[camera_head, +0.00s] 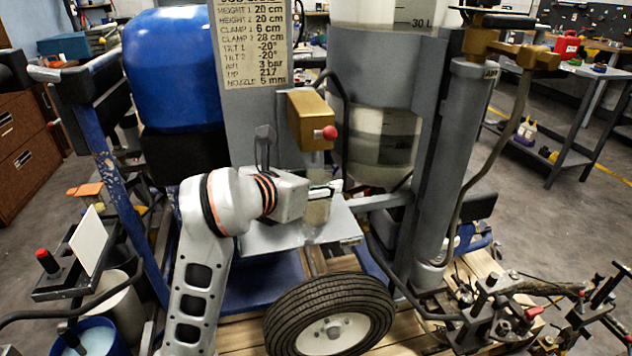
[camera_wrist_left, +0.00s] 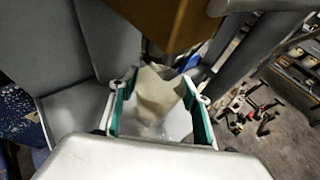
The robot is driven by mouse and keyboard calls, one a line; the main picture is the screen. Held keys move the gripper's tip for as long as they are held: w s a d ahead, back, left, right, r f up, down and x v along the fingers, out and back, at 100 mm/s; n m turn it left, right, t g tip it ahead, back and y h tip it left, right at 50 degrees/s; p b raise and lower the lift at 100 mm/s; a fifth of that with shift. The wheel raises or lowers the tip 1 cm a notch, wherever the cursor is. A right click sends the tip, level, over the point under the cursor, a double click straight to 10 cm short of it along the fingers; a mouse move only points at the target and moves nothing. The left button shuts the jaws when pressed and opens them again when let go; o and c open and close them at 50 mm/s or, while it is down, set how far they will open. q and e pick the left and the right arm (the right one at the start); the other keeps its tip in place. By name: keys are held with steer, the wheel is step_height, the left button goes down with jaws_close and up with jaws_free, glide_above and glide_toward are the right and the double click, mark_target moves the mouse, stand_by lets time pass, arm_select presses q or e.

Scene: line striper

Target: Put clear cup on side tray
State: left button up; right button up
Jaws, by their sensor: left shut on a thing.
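The clear cup (camera_head: 317,212) is a see-through, pale vessel below the brass block. My left gripper (camera_head: 322,190) is shut on it, with a green-padded finger on each side in the left wrist view. There the cup (camera_wrist_left: 158,92) stands between the fingers with its open rim toward the brass block. The side tray (camera_head: 268,238) is a flat grey metal plate in front of the machine. The cup's lower end shows against the tray; I cannot tell if it touches. My right gripper is not in view.
The brass block (camera_head: 308,118) with a red knob (camera_head: 329,132) hangs just above the cup. A grey label plate and a large clear tank (camera_head: 385,135) stand behind. A black tyre (camera_head: 330,312) sits below the tray. The tray's left part is bare.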

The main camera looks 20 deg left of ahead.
arm_select(q)
steer(key=shift+f, duration=0.15)
steer(key=o, duration=1.2)
steer(key=shift+c, duration=0.2)
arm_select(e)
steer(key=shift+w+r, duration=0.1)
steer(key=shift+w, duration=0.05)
arm_select(q)
steer(key=shift+r, duration=0.4)
steer(key=shift+s+r, duration=0.1)
steer(key=shift+s, duration=0.25)
steer(key=p+v, duration=0.6)
steer(key=v, duration=0.5)
steer(key=shift+s+p, duration=0.15)
steer(key=shift+p, duration=0.15)
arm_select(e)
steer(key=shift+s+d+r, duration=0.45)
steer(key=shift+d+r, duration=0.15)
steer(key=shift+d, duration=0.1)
